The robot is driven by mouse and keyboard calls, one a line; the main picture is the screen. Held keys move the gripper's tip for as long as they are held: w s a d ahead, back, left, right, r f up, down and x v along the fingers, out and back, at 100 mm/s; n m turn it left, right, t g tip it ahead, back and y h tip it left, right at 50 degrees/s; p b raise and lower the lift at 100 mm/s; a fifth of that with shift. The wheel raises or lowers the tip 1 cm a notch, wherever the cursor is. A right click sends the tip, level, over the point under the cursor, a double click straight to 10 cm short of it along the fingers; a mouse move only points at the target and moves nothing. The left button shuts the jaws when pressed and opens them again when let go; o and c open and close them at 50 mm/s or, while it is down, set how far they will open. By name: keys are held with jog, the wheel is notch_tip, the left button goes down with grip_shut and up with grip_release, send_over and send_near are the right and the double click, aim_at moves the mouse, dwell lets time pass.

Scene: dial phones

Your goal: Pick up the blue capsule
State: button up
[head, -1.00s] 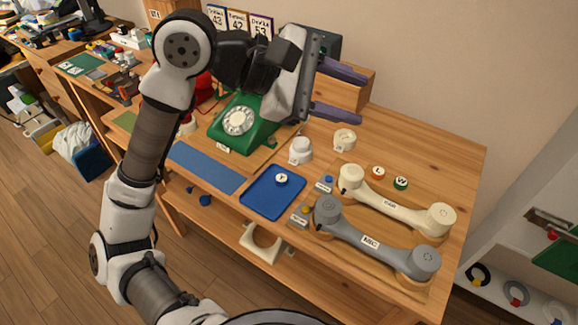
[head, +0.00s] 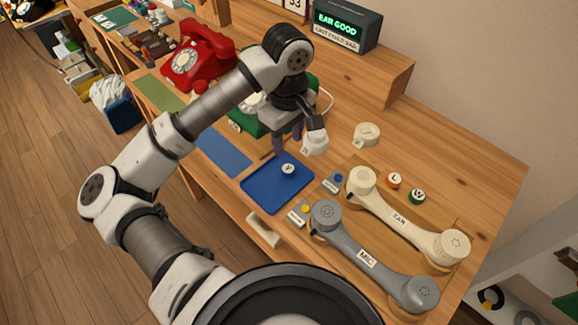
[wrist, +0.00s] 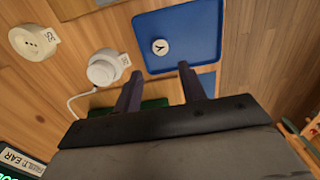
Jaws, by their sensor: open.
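A small round capsule with a white top marked Y (head: 288,169) lies on the blue tray (head: 264,198); its side colour is hard to tell. It also shows in the wrist view (wrist: 160,46), just beyond my fingertips. An orange-rimmed capsule L (head: 394,181) and a green-rimmed capsule W (head: 417,196) sit on the wooden board at the right. A small blue knob (head: 338,178) sits on a grey block beside the tray. My gripper (head: 288,146) is open and empty, pointing down above the tray's far edge; it also shows in the wrist view (wrist: 160,72).
A white handset (head: 405,215) and a grey handset (head: 365,250) lie right of the tray. A white round part (head: 315,143) stands close beside my gripper, another (head: 367,134) behind it. The green phone (head: 248,122) is partly hidden by my arm. A blue mat (head: 222,152) lies left.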

aim_at(288, 168)
notch_tip(288, 168, down, 4)
jog(key=shift+r, duration=0.1)
jog(key=shift+s+f+p, duration=0.2)
jog(key=shift+f+p, duration=1.1)
jog(key=shift+f, duration=1.3)
jog(key=c, duration=0.7)
jog(key=shift+c, duration=0.2)
jog(key=shift+r, duration=0.15)
